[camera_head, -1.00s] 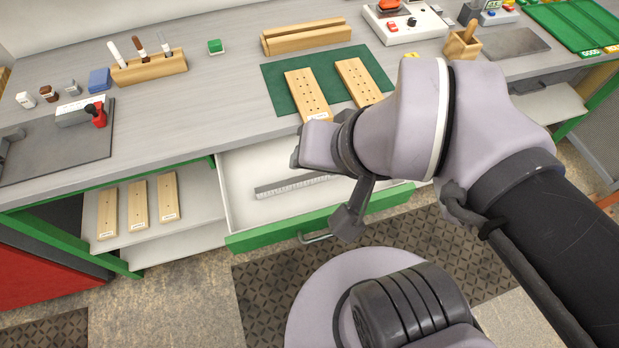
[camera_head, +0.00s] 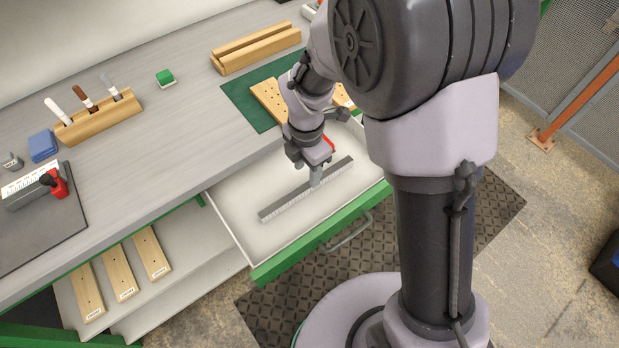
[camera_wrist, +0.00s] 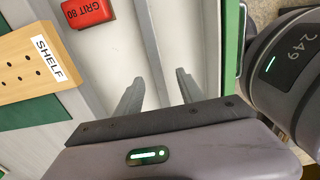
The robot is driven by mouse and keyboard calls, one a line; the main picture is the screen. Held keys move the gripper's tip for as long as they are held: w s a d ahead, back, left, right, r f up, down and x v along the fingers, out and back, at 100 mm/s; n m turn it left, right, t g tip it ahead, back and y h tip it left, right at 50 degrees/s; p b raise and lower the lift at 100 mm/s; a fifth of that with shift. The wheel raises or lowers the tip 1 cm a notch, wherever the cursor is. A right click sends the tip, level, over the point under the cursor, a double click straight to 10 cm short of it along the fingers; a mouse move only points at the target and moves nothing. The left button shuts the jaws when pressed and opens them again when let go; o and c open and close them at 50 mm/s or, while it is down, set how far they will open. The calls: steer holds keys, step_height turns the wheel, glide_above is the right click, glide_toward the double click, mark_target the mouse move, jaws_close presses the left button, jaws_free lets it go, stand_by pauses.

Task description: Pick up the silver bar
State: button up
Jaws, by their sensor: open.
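The silver bar (camera_head: 282,207), long and thin with ruler-like marks along one edge, lies in the open white drawer. It also shows in the wrist view (camera_wrist: 152,48), running away between the fingers. My gripper (camera_head: 316,180) points down over the bar right of its middle, and hides a small part of it. In the wrist view my gripper (camera_wrist: 159,78) is open, with one finger on each side of the bar. I cannot tell how far the fingertips are above the drawer floor.
The drawer's green front (camera_head: 290,262) and walls surround the bar. A red GRIT 80 block (camera_wrist: 88,12) is close to the gripper. A wooden board marked SHELF (camera_wrist: 30,65) lies on the green mat (camera_head: 243,108). Boards lie on the shelf (camera_head: 190,268) at left.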

mark_target(308, 185)
step_height(308, 185, down, 4)
steer(key=shift+r+b, duration=0.1)
steer(key=shift+b, duration=0.5)
steer(key=f+b, duration=0.1)
steer(key=f, duration=0.1)
steer(key=f+b, duration=0.1)
steer(key=f, duration=0.1)
steer(key=w+f+b, duration=0.1)
steer(key=shift+d+f+b, duration=0.15)
steer(key=shift+f+b, duration=0.15)
steer(key=shift+f, duration=0.1)
steer(key=shift+r, duration=0.2)
jaws_close()
